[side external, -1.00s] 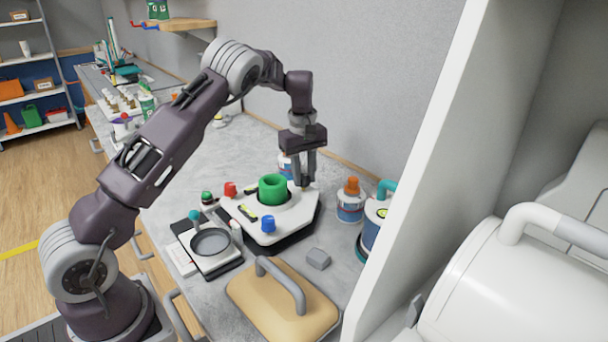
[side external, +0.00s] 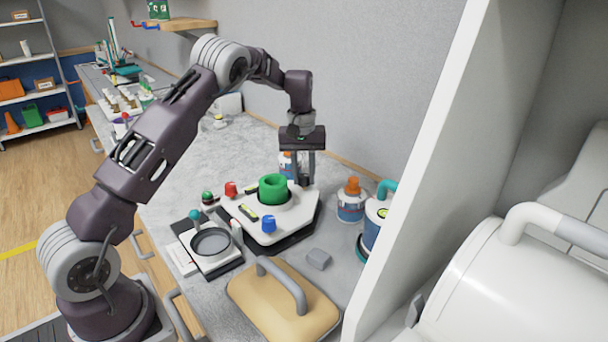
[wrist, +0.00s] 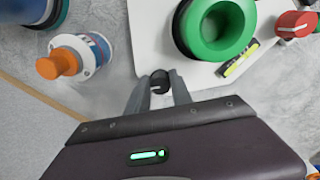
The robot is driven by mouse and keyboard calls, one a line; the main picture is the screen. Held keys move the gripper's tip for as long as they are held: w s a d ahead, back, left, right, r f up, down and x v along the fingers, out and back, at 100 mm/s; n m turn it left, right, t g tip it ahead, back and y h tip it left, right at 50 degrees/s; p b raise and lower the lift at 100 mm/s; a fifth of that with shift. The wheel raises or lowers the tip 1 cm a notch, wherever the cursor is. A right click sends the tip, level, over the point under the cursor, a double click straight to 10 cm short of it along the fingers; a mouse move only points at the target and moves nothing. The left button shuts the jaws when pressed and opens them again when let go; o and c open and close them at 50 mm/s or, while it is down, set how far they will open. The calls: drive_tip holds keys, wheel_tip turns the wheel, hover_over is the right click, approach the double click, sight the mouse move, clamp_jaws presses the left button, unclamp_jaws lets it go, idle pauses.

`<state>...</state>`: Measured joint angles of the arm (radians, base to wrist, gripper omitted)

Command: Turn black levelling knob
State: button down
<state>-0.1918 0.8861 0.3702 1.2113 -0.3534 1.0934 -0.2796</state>
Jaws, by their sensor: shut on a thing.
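The black levelling knob (wrist: 159,82) sits at a corner of the white platform (wrist: 150,30). My gripper (wrist: 158,88) is shut on it, with a finger on either side in the wrist view. A red knob (side external: 231,188) and a blue knob (side external: 268,224) stand at other corners. A yellow-green level vial (wrist: 238,60) lies beside the green part.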

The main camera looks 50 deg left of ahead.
sight(303, 176)
drive_tip(key=shift+m, duration=0.5)
drive_tip(key=shift+r, duration=0.1)
drive_tip(key=c, duration=1.1)
unclamp_jaws()
drive_tip(key=shift+c, duration=0.2)
wheel_tip(303, 176, up, 7)
drive_tip(key=shift+s+a, duration=0.1)
drive_tip(key=shift+a, duration=0.05)
